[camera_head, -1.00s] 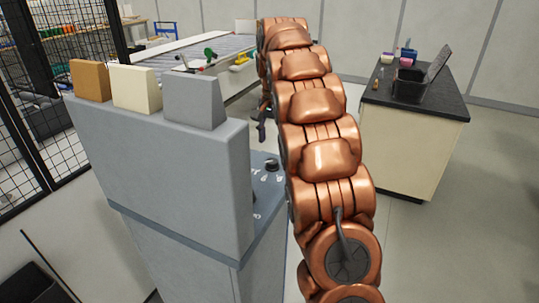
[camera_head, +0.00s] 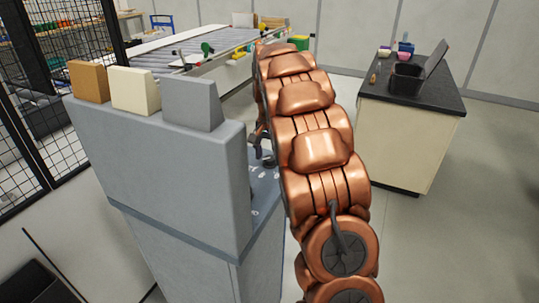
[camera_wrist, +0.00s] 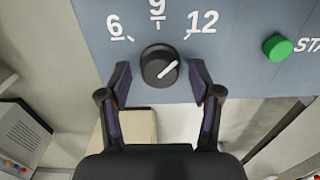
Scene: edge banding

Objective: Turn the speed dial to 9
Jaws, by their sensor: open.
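The speed dial (camera_wrist: 160,65) is a round black knob on the blue-grey panel (camera_wrist: 232,62). Its white pointer line slants to the upper right, roughly toward the 12. The 6 mark (camera_wrist: 115,26), the 9 mark (camera_wrist: 157,10) and the 12 mark (camera_wrist: 202,21) are printed around it. My gripper (camera_wrist: 160,74) is open, with one dark finger on each side of the dial and visible gaps between. In the head view my gripper (camera_head: 262,148) is small at the console top, and the dial is hidden there.
A green start button (camera_wrist: 277,46) sits right of the dial. The console's tall grey housing (camera_head: 165,165) stands left of my arm, with brown, cream and grey blocks on top. A black-topped cabinet (camera_head: 410,150) stands at the right, with open floor before it.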

